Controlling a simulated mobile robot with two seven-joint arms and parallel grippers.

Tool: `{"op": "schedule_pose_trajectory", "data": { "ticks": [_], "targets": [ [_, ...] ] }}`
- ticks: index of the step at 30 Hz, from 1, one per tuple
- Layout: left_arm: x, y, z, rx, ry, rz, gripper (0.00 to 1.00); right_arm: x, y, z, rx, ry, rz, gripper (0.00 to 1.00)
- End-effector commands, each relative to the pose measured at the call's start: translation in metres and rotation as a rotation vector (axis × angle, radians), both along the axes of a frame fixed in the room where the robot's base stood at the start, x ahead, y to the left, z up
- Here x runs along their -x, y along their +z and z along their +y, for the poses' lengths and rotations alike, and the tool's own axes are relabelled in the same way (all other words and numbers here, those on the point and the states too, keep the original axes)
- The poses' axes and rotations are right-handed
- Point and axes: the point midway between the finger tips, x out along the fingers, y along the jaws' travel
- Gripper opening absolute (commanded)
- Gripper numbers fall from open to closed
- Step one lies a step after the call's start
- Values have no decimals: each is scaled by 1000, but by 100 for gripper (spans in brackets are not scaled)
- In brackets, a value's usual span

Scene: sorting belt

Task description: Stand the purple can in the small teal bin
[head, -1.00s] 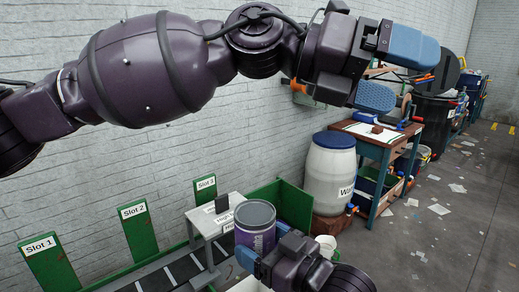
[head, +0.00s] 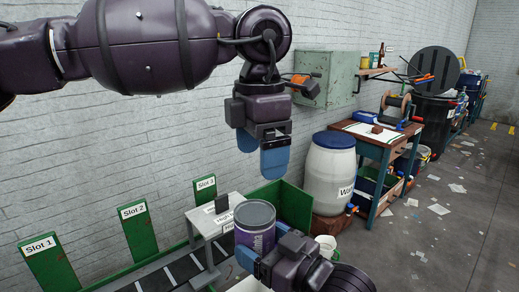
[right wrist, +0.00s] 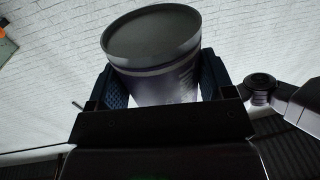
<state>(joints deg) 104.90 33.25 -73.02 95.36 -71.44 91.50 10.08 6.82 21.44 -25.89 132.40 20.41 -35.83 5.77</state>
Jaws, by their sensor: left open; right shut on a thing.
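The purple can (head: 256,238) has a grey top and stands upright in my right gripper (head: 264,246), whose blue fingers close on its side. In the right wrist view the can (right wrist: 152,62) sits between the two dark finger pads (right wrist: 162,88). My left gripper (head: 262,153) hangs open and empty above the can, its blue fingers pointing down, clear of the can. I cannot make out the small teal bin for certain in either view.
A belt with green slot signs (head: 137,223) runs at lower left. A small grey table (head: 212,222) and a green panel (head: 294,205) stand behind the can. A white barrel (head: 330,178) and workbench (head: 378,150) are further right. The floor at right is open, with scattered papers.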

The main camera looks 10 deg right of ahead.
Motion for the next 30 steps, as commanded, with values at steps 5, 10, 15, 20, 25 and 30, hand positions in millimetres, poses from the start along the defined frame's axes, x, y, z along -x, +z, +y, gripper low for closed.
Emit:
{"op": "schedule_pose_trajectory", "data": {
  "ticks": [5,10,15,20,25,30],
  "targets": [
    [0,-11,2,-11,6,4,89,0,0,0,0,0,0,52],
    [1,-35,2,-11,5,5,89,0,0,0,0,0,0,52],
    [1,-62,2,-10,5,5,89,0,0,0,0,0,0,52],
    [1,-87,1,-9,4,6,89,0,0,0,0,0,0,52],
    [0,-107,1,-8,6,4,89,0,0,0,0,0,0,52],
    [0,-117,1,-7,6,4,89,0,0,0,0,0,0,52]
  ]
}}
